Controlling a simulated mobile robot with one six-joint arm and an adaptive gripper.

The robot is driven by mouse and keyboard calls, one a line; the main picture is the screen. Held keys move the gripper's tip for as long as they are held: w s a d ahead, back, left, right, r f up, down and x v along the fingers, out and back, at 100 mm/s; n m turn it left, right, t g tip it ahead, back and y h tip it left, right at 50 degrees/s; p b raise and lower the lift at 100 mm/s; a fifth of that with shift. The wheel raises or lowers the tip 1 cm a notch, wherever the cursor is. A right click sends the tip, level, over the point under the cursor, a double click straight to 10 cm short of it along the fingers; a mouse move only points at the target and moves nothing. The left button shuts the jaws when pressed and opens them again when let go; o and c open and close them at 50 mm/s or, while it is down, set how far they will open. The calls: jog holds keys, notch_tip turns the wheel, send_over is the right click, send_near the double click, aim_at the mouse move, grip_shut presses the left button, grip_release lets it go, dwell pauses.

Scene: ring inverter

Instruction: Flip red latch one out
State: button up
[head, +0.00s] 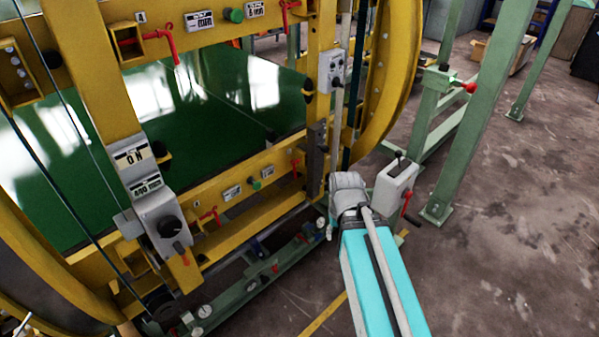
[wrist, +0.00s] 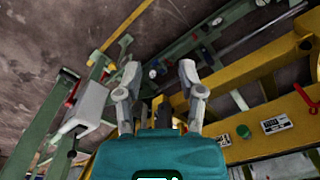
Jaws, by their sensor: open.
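Several red latches sit on the yellow ring frame. In the head view, one red latch (head: 167,42) is at the upper left beside a "4" label, and another (head: 285,14) is at the top. Two lower red latches, one at left (head: 208,214) and one at right (head: 295,168), are on the lower beam. I cannot tell which is latch one. A red latch (wrist: 304,96) shows at the right edge of the wrist view. My gripper (wrist: 159,74) is open and empty, apart from that latch. In the head view, the gripper's fingers cannot be made out clearly.
A grey box with a lever (head: 396,186) stands close to the right of my arm. A grey control box (head: 163,222) is on the frame at left. A green post (head: 480,110) stands at right. Concrete floor (head: 500,240) is free at the lower right.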

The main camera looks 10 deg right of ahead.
jog(key=shift+w+a+f, duration=0.1)
jog(key=shift+w+f, duration=0.2)
jog(key=shift+f, duration=0.05)
jog(key=shift+c, duration=1)
jog(key=w+a+f+y+b, duration=0.1)
jog(key=w+f+b, duration=0.1)
jog(key=w+a+f+t+y+b, duration=0.1)
jog(key=w+f+b, duration=0.1)
jog(key=w+b, duration=0.1)
jog(key=w+a+f+t+y+b, duration=0.1)
jog(key=w+y+b, duration=0.1)
jog(key=shift+w+a+f+m+b, duration=0.3)
jog(key=shift+w+f+m+b, duration=0.05)
jog(key=shift+f+m, duration=0.05)
grip_shut()
jog(key=w+f+m+t+y+b, duration=0.2)
jog(key=w+f+t+y+b, duration=0.1)
jog(key=w+b, duration=0.55)
jog(key=w+f+m+t+y+b, duration=0.2)
jog(key=w+t+y+b, duration=0.15)
jog(key=w+b, duration=0.5)
jog(key=w+d+f+m+t+y+b, duration=0.1)
jog(key=w+d+m+t+b, duration=0.3)
jog(key=w, duration=0.5)
jog(key=shift+w+d+f+m+t+b, duration=0.2)
jog(key=shift+d+m+t+b, duration=0.3)
jog(key=shift+b, duration=0.7)
jog(key=shift+d, duration=0.1)
